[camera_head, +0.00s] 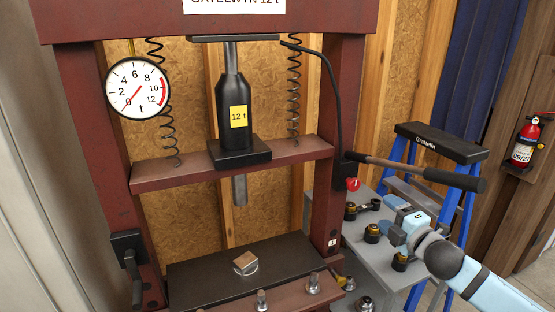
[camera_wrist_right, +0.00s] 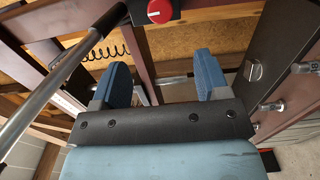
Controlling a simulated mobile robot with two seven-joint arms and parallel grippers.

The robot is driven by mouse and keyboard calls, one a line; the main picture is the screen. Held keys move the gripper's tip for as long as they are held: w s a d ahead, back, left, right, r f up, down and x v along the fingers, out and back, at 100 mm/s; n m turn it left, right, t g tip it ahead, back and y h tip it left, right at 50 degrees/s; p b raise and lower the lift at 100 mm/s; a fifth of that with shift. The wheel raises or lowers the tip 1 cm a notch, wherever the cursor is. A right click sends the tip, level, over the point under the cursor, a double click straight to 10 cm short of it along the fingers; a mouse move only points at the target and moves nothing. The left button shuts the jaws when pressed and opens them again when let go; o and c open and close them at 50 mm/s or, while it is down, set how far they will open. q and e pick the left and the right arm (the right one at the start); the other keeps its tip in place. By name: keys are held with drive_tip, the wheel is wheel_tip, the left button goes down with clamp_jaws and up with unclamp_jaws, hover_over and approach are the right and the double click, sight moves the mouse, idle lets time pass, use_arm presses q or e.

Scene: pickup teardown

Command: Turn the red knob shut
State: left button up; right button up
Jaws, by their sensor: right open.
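The red knob (camera_head: 353,184) sits on the right side of the dark red press frame, just below the root of the long pump handle. In the right wrist view the red knob (camera_wrist_right: 160,10) shows at the top edge, on a black block, with a white mark on its face. It lies beyond my right fingertips and roughly centred between them. My right gripper (camera_head: 388,218) is open and empty, to the right of and below the knob; its two blue fingers (camera_wrist_right: 161,68) stand wide apart and do not touch the knob. My left gripper is not in view.
The pump handle (camera_head: 420,172) with its black grip reaches right, above my right gripper. A grey table (camera_head: 375,258) with several brass and black fittings lies below. A blue stepladder (camera_head: 440,142) stands behind. The press gauge (camera_head: 138,88) hangs left, its needle near zero.

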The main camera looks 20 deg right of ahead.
drive_tip(key=s+a+f+m+g+p, duration=0.1)
drive_tip(key=s+a+f+m+g, duration=0.2)
drive_tip(key=f, duration=0.5)
drive_tip(key=s+a+f+m+p, duration=0.1)
drive_tip(key=s+a+f+m, duration=0.35)
drive_tip(key=f, duration=0.25)
drive_tip(key=s+a+f+m+g+y+p, duration=0.1)
drive_tip(key=s+a+f+m+g, duration=0.1)
drive_tip(key=s+a+f+m, duration=0.2)
drive_tip(key=s+a+f+m+g+y+p, duration=0.1)
drive_tip(key=s+a+f+m, duration=0.3)
drive_tip(key=s+a+f, duration=0.4)
drive_tip(key=s+a+g+p, duration=0.1)
drive_tip(key=s+a, duration=0.3)
drive_tip(key=a, duration=0.1)
drive_tip(key=shift+a+m, duration=0.15)
drive_tip(key=shift+m, duration=0.2)
drive_tip(key=shift+s+f, duration=0.1)
